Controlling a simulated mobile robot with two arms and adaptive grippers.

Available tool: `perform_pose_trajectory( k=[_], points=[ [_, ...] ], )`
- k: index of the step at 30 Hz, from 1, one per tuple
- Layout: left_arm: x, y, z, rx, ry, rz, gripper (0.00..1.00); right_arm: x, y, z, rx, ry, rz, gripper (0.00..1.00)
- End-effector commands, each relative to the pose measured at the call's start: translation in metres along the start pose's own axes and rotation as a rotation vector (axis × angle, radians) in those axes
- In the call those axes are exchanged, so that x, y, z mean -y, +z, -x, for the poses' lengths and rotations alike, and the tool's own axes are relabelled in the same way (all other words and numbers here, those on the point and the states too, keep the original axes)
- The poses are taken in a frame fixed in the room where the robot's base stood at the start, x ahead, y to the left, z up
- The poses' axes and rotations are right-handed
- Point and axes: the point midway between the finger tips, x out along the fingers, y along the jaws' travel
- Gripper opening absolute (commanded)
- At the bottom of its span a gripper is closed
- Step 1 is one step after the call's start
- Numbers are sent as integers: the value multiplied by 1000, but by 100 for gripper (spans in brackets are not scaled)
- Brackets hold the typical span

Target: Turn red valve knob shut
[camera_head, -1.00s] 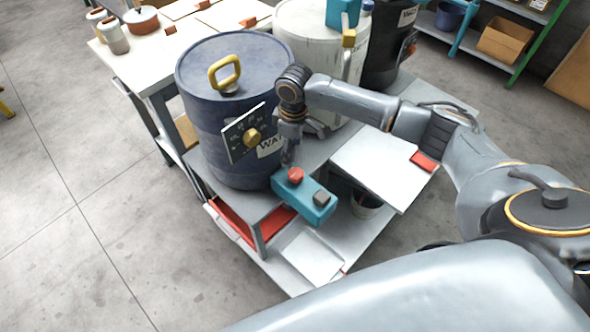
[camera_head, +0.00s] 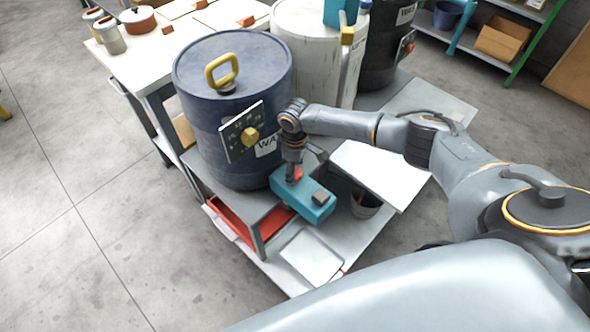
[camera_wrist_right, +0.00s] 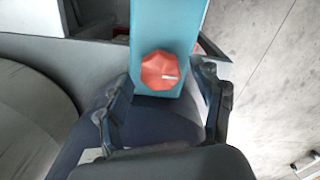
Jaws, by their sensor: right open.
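The red valve knob (camera_wrist_right: 160,70) sits on one end of a teal box (camera_wrist_right: 165,25). A white mark shows on the knob's face in the right wrist view. In the head view the knob (camera_head: 296,175) is partly hidden by my right gripper (camera_head: 293,166), which is over that end of the teal box (camera_head: 308,203). In the right wrist view my right gripper (camera_wrist_right: 165,108) is open, with one finger on each side of the knob and box end. The fingers appear apart from the knob. My left gripper does not show.
A blue drum (camera_head: 215,125) with a yellow handle and a dial plate (camera_head: 241,132) stands left of the gripper. A white drum (camera_head: 305,50) stands behind. The box rests at the edge of a grey cart (camera_head: 243,205). A white panel (camera_head: 375,172) lies to the right.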

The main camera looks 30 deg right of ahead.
Motion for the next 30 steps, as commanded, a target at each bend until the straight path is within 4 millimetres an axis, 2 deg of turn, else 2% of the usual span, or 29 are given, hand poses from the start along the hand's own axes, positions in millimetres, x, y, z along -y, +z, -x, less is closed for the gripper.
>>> perform_pose_trajectory(
  k=[3,11,12,20,30],
  points=[
    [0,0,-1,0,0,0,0,0,0,-7,1,0,-1,67],
    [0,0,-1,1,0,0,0,0,0,-8,0,0,0,67],
    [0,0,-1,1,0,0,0,0,0,-8,0,0,0,65],
    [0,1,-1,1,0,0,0,0,0,-8,0,0,-1,12],
    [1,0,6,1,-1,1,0,0,0,-6,0,0,-47,12]
  ],
)
